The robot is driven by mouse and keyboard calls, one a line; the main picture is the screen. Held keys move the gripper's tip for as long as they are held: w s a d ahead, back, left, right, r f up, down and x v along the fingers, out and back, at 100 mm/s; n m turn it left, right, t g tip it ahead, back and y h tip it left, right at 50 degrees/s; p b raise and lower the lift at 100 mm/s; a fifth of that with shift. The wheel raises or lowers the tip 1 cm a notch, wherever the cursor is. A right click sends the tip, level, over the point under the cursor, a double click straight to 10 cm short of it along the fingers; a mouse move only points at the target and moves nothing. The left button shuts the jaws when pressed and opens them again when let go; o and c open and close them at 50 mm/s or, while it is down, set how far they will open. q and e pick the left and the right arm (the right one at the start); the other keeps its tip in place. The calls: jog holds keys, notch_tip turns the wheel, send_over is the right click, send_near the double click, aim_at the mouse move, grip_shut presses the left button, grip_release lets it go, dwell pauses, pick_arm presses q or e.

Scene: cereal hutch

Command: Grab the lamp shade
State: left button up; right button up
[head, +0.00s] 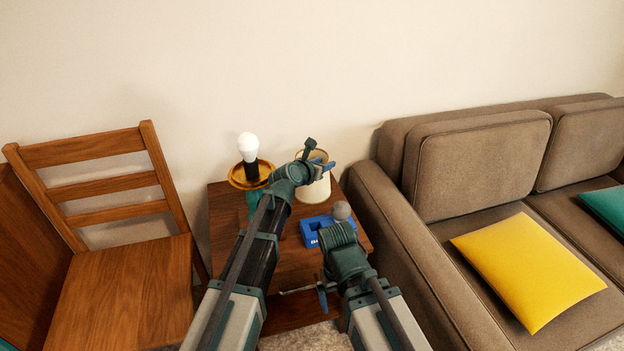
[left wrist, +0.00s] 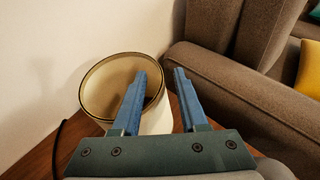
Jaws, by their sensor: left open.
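The cream lamp shade (head: 313,188) stands on the wooden side table (head: 222,222), partly hidden by my left arm. In the left wrist view the shade (left wrist: 98,92) shows its round open top with a dark rim. My left gripper (head: 322,165) is open above the shade. In the left wrist view, one blue finger of the gripper (left wrist: 160,80) overlaps the shade's opening and the other is to its right, beyond the rim. I cannot tell whether either finger touches it. My right gripper (head: 312,292) is low by the table's front; its jaws are unclear.
A lamp base with a bare white bulb (head: 248,147) and a yellow dish (head: 238,178) stands left of the shade. A blue box (head: 311,228) and a grey bulb (head: 341,210) are in front. A chair (head: 125,275) and a sofa (head: 385,220) flank the table.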

pick_arm(q)
jog(key=shift+s, duration=0.1)
grip_shut()
dwell(1.3)
